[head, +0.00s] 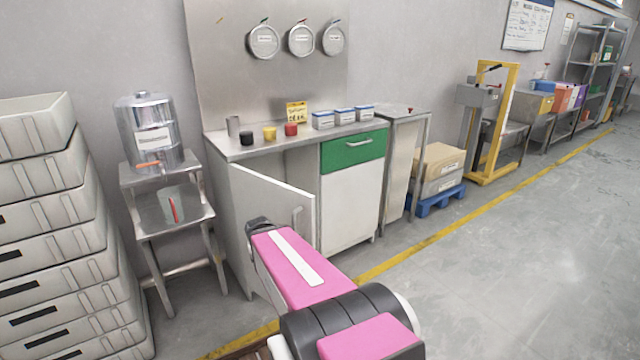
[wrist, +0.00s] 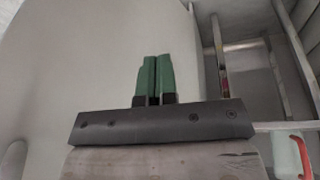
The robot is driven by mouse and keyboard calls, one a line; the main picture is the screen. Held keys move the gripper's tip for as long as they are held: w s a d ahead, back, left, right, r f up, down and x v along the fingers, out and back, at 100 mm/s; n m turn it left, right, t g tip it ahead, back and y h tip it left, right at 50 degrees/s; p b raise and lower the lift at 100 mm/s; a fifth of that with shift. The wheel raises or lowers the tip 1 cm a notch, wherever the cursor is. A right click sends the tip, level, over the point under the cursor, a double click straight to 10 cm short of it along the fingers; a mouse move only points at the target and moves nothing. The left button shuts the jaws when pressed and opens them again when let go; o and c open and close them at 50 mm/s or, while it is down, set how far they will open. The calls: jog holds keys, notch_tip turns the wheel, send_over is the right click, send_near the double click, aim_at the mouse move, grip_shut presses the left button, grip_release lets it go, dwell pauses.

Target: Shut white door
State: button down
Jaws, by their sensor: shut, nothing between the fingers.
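The white door (head: 272,195) of the bench cabinet stands ajar in the head view, swung outward from its left side. The fingertips are hidden in the head view. In the wrist view my gripper (wrist: 154,78) has its two green fingers together and holds nothing. A broad pale surface fills the left there, close behind the fingers; I cannot tell whether they touch it.
A steel stand (head: 165,210) with a metal urn (head: 150,130) is left of the cabinet. Stacked grey crates (head: 50,220) fill the left edge. A green drawer (head: 353,151) tops a closed white panel (head: 350,205). Open floor (head: 500,270) lies right.

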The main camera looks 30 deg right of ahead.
jog(key=w+d+r+m+t+h, duration=0.1)
jog(key=w+d+r+t+h, duration=0.2)
jog(key=d, duration=0.7)
jog(key=w+d+r+m+t+h, duration=0.1)
jog(key=w+d+r+m+t, duration=0.1)
jog(key=w+d+t, duration=0.5)
jog(key=s+d+r+n+t+y, duration=0.15)
jog(key=d+r+t, duration=0.4)
jog(key=d, duration=0.85)
jog(key=w+d+r+g, duration=0.1)
jog(key=w+d, duration=0.2)
jog(key=w, duration=1)
jog(key=shift+w+d+r, duration=0.15)
jog(key=shift+d+r, duration=0.05)
jog(key=shift+r, duration=0.1)
jog(key=shift+n, duration=0.25)
